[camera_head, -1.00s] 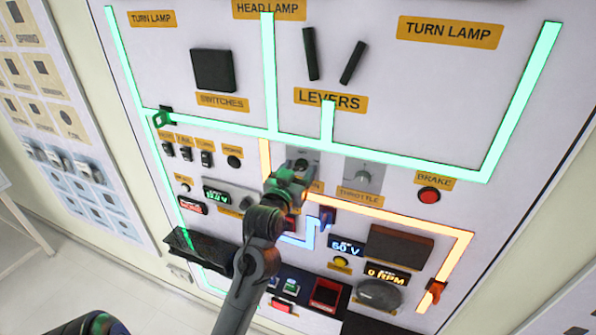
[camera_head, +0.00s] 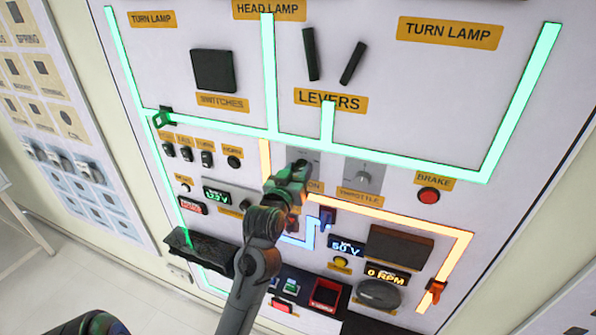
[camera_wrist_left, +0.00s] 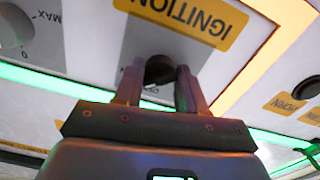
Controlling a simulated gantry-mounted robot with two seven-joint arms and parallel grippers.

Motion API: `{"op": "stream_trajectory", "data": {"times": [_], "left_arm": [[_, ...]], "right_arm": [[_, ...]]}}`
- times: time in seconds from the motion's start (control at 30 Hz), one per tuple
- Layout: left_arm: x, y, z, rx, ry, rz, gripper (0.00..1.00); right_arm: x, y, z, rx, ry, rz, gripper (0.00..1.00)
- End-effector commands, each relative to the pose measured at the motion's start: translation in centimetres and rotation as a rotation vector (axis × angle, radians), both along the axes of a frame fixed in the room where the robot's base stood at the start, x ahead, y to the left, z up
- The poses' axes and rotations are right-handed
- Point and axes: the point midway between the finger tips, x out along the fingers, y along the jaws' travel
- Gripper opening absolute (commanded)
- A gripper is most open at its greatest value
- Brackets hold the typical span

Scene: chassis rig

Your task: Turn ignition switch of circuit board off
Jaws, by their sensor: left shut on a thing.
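The circuit board (camera_head: 420,110) is a white upright panel with glowing green and orange lines. The ignition switch is a dark round knob on a grey plate in the left wrist view (camera_wrist_left: 160,70), under the upside-down yellow IGNITION label (camera_wrist_left: 185,14). In the head view my left gripper (camera_head: 300,172) covers most of the switch and its label. In the left wrist view the two fingers (camera_wrist_left: 156,85) stand on either side of the knob, shut on it. The knob's exact angle is partly hidden by the fingers. My right gripper is not in view.
The throttle knob (camera_head: 367,178) is close to the right of my left gripper. The red brake button (camera_head: 429,195) is farther right. A black shelf-like piece (camera_head: 200,248) juts out at lower left. Small switches (camera_head: 186,153) are to the left.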

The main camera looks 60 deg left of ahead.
Motion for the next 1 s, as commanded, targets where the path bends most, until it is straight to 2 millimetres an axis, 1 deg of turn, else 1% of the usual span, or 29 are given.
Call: {"op": "stream_trajectory", "data": {"times": [0.27, 0.6, 0.8, 1.0], "left_arm": [[0.0, -0.1, 0.0, -0.198, -0.157, 0.0, 0.1], [0.1, -0.1, 0.0, -0.444, -0.354, 0.0, 0.1], [0.1, -0.1, 0.0, -0.561, -0.447, -0.001, 0.1], [0.0, -0.1, 0.1, -0.64, -0.511, 0.0, 0.1]], "right_arm": [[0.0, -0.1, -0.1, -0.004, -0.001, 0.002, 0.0], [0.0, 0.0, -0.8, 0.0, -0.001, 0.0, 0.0], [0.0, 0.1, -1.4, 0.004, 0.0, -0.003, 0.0], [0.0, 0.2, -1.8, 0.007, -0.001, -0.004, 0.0]]}}
